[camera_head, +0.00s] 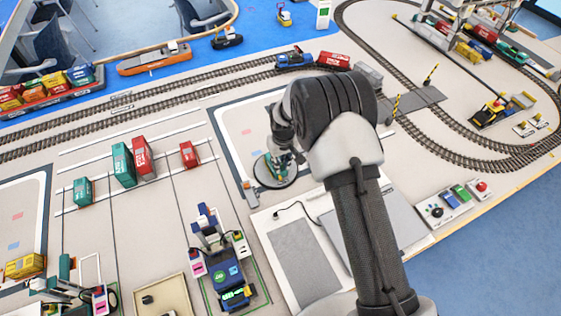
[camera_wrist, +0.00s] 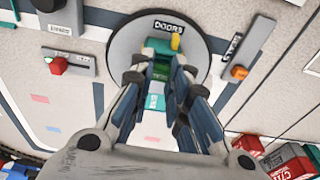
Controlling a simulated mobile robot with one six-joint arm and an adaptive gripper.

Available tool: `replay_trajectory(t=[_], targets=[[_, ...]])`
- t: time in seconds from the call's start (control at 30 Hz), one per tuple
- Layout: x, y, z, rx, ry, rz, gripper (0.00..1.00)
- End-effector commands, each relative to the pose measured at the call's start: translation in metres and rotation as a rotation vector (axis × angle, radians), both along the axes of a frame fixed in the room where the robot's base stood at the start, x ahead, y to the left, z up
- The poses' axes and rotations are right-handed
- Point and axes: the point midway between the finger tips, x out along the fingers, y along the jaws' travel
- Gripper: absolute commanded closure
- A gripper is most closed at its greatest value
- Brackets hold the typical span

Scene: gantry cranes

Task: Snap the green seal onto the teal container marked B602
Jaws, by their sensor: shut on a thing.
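A teal container (camera_wrist: 157,46) stands on a grey round turntable marked DOORS (camera_wrist: 203,52); its own marking is too small to read. In the head view the turntable (camera_head: 288,182) is partly covered by my arm. My gripper (camera_wrist: 161,78) is over the container, its fingers close together around a small green piece (camera_wrist: 160,71), which looks like the green seal. Whether the seal touches the container is hidden by the fingers. A small yellow part (camera_wrist: 175,42) shows at the container's far end. In the head view my gripper (camera_head: 283,155) is low over the turntable.
Other teal containers (camera_head: 123,165) and red ones (camera_head: 142,157) stand left of the turntable. A post with an orange button (camera_wrist: 239,72) and one with a red knob (camera_wrist: 58,65) flank it. Rail tracks (camera_head: 200,92) run behind. A button panel (camera_head: 460,200) is at right.

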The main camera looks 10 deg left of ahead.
Motion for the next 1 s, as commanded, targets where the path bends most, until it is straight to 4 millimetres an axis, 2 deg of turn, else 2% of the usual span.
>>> replay_trajectory(t=[0.57, 0.6, 0.93, 1.0], targets=[[-0.0001, -0.0001, -0.0067, 0.000, 0.000, 0.000, 0.93], [-0.0001, -0.0001, -0.0066, 0.000, 0.000, 0.000, 0.83], [-0.0002, 0.0000, -0.0054, 0.000, 0.000, 0.000, 0.61], [-0.0001, -0.0001, -0.0051, 0.000, 0.000, 0.000, 0.60]])
